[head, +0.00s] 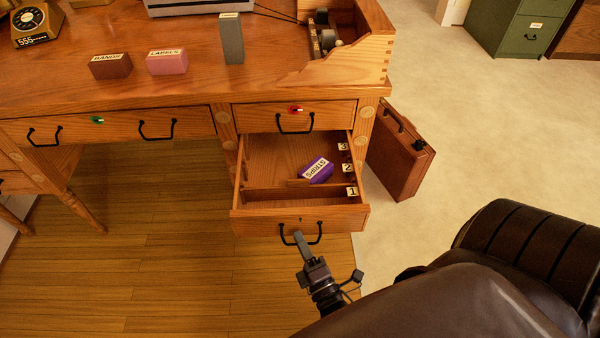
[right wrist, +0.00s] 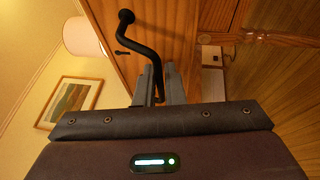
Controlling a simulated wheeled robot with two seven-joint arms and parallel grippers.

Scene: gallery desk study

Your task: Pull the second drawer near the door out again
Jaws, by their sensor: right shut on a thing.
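The second drawer (head: 345,219) on the right side of the wooden desk stands well out, below a shut upper drawer (head: 338,114). Its inside shows tags 1, 2 and 3 along the right wall and a purple box marked STRIPS (head: 317,170) lying askew by a low divider. My right gripper (head: 301,240) is at the drawer's black handle (head: 320,233), shut on its bar. In the right wrist view the fingers (right wrist: 157,85) close around the bent black handle (right wrist: 146,45). My left gripper is not in view.
A brown briefcase (head: 399,150) stands on the floor right of the desk. Boxes marked BANDS (head: 110,68) and LABELS (head: 167,65) and a grey upright box (head: 232,42) stand on the desktop. Wooden floor (head: 160,270) in front of the desk is clear.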

